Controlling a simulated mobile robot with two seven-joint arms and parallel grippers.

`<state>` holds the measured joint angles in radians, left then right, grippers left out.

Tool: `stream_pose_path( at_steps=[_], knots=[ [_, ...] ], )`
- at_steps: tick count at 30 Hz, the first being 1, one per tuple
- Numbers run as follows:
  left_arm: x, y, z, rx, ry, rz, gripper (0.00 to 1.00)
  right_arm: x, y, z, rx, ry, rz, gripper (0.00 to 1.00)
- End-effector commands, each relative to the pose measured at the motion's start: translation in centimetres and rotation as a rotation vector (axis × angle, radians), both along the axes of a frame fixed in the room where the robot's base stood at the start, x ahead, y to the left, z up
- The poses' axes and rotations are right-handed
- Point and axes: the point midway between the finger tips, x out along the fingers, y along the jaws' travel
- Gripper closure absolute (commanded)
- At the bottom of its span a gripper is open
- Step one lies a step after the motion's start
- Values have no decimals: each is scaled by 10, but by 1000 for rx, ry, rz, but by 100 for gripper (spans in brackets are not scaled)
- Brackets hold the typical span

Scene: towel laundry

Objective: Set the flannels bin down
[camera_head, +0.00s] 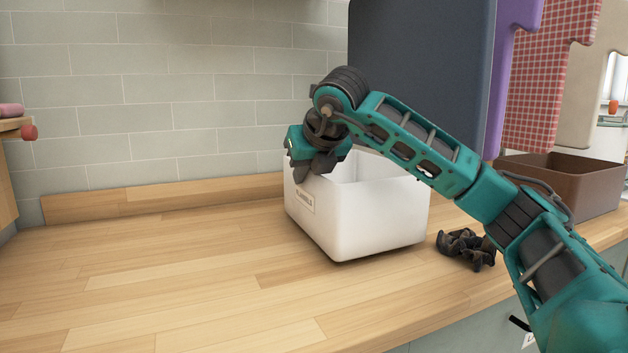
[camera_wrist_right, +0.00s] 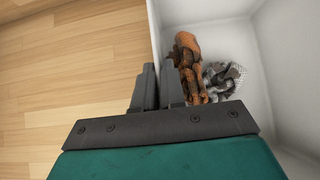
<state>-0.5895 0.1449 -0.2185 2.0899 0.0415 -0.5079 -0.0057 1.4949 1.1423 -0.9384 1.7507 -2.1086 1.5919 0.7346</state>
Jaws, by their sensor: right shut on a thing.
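The flannels bin (camera_head: 375,222) is a white open box with a label on its left side in the head view. It is at the wooden counter, slightly tilted, with a dark shadow under its near bottom edge; I cannot tell whether it fully rests there. My right gripper (camera_head: 322,168) is shut on the bin's left wall. In the right wrist view the fingers (camera_wrist_right: 158,88) straddle the white wall (camera_wrist_right: 155,35). Inside the bin lie an orange-brown cloth (camera_wrist_right: 187,62) and a grey-and-white cloth (camera_wrist_right: 220,78). My left gripper is not in view.
The wooden counter (camera_head: 150,270) is clear to the left of the bin. A dark crumpled cloth (camera_head: 466,248) lies right of the bin. A brown bin (camera_head: 575,185) stands further right. Hanging towels (camera_head: 425,70) are above, and a tiled wall (camera_head: 150,95) is behind.

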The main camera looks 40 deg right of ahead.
Motion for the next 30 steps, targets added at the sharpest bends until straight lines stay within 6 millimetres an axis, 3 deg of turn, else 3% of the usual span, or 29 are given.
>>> stream_pose_path(
  at_steps=[5, 9, 23, 24, 30],
  knots=[
    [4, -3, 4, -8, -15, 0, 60, -6, -18, 1, 0, -4, -1, 100],
    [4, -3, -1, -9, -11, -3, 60, -5, -17, -10, -2, -2, 0, 100],
    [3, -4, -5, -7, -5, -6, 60, -5, -16, -16, -1, -3, 0, 100],
    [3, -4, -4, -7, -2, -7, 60, -5, -16, -15, 0, 1, 0, 86],
    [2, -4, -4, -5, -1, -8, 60, -5, -16, -15, 0, 1, 0, 67]
  ],
)
